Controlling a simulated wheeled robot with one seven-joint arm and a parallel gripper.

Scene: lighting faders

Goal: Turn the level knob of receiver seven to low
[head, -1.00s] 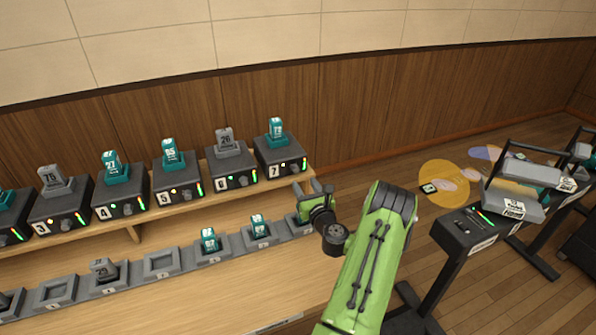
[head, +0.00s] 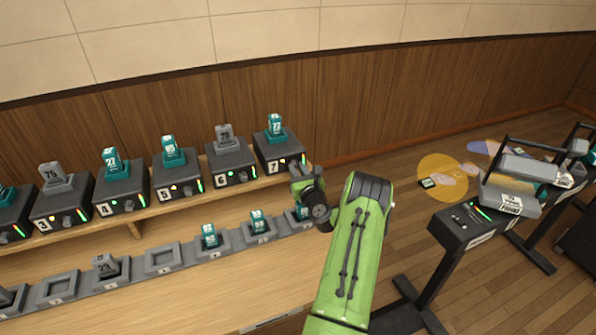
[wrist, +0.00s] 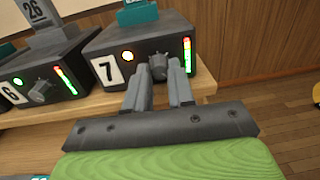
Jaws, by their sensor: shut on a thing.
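Receiver seven (head: 279,151) is a dark box with a "7" label at the right end of the shelf, with a teal pack on top. In the wrist view receiver seven (wrist: 122,45) shows its grey level knob (wrist: 158,66) between a yellow lit light (wrist: 127,57) and a red-to-green level bar (wrist: 187,57). In the head view my gripper (head: 299,172) is at the receiver's front face, and the arm partly hides the knob there.
Receiver six (head: 231,163) stands close on the left, with its own knob and green light. A lower row of charging bays (head: 162,259) runs along the bench below. The shelf ends just right of receiver seven. A dark stand with a tray (head: 508,203) is at the right.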

